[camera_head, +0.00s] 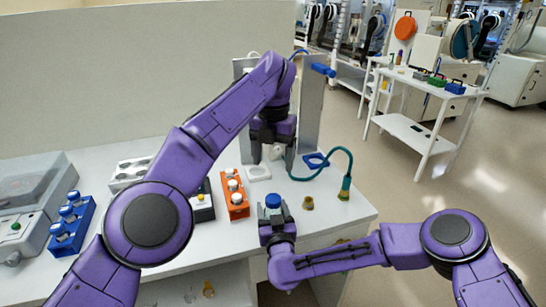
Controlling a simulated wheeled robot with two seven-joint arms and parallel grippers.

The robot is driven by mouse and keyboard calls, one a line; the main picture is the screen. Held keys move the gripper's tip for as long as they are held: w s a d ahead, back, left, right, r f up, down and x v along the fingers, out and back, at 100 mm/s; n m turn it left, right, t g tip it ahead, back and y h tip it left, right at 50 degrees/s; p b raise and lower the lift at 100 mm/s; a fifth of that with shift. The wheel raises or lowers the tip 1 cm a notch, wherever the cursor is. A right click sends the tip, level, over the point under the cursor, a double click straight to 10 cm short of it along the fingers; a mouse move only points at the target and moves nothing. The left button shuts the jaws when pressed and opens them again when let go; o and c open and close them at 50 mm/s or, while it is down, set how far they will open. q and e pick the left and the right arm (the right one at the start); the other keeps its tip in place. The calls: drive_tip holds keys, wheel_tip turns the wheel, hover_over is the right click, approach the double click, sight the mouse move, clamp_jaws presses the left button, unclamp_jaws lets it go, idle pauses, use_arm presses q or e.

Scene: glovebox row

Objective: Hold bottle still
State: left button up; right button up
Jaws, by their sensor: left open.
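A bottle with a blue cap (273,201) stands near the front edge of the white bench; its lower part is hidden by my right gripper. My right gripper (276,222) has its dark fingers around the bottle's sides, but I cannot tell whether they press on it. My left gripper (273,155) points down farther back over the bench, between two grey uprights. Its fingers are apart, and a small whitish thing shows between or behind them; I cannot tell which. The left gripper is apart from the blue-capped bottle.
An orange rack (234,196) with white-capped vials stands left of the bottle. A blue rack (72,222) is at far left. A white square pad (258,173), a blue ring base (316,161), a green hose (345,170) and small brass fittings (308,203) lie nearby.

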drive_tip(key=o, duration=0.5)
drive_tip(key=s+d+b, duration=0.1)
drive_tip(key=s+b, duration=0.1)
drive_tip(key=s, duration=0.8)
drive_tip(key=shift+s+d+b, duration=0.2)
drive_tip(key=shift+d+b, duration=0.1)
drive_tip(key=shift+d, duration=0.05)
